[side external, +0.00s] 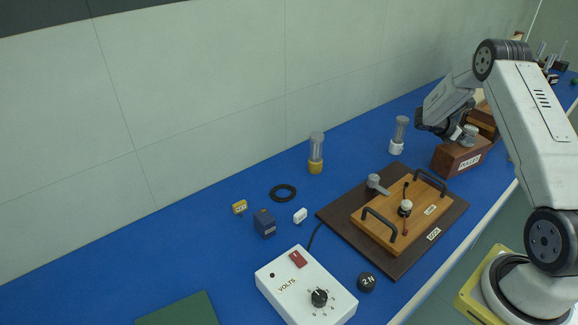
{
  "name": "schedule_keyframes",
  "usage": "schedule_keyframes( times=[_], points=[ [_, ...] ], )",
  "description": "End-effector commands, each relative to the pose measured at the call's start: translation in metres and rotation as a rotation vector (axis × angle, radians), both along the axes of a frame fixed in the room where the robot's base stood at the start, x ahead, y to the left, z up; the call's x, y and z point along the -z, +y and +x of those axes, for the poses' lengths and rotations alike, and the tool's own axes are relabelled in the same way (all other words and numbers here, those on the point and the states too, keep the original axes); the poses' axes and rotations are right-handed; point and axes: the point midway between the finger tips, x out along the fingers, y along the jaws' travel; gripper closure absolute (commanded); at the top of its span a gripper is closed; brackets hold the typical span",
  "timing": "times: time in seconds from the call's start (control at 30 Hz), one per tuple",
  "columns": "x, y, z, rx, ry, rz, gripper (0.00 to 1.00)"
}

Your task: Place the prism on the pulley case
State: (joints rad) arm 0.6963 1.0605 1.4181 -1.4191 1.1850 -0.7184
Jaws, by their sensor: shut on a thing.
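The pulley case (455,160) is a brown wooden box with a white label, on the right of the blue bench. My gripper (461,134) is right at its top, tilted down from the upper left. It is shut on a small pale thing at its fingertips, which fits the prism but is too small and partly covered to make out its shape. A light grey round piece (470,131) shows just beside the fingers, over the case's top. I cannot tell whether the held thing touches the case.
A wooden board with black handles (392,226) lies left of the case on a dark base. A white-based tube (398,135) stands close by, and a yellow-based tube (316,155) farther left. A white volts box (300,287) is in front. The bench's back left is clear.

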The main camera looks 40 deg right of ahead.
Motion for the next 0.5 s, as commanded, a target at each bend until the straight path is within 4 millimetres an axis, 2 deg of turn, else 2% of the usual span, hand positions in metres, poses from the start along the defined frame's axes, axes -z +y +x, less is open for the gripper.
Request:
schedule_keyframes(
  times=[0.03,0.07,0.1,0.17,0.5],
  points=[
    [0.0013,-0.0001,0.0001,0.0,0.0,0.0,1.0],
    [0.0015,0.0,0.0,0.0,0.0,0.0,0.47],
    [0.0013,0.0,0.0,0.0,0.0,0.0,0.35],
    [0.0012,0.0,0.0,0.0,0.0,0.0,0.19],
    [0.0004,0.0,0.0,0.0,0.0,0.0,0.19]
  ],
)
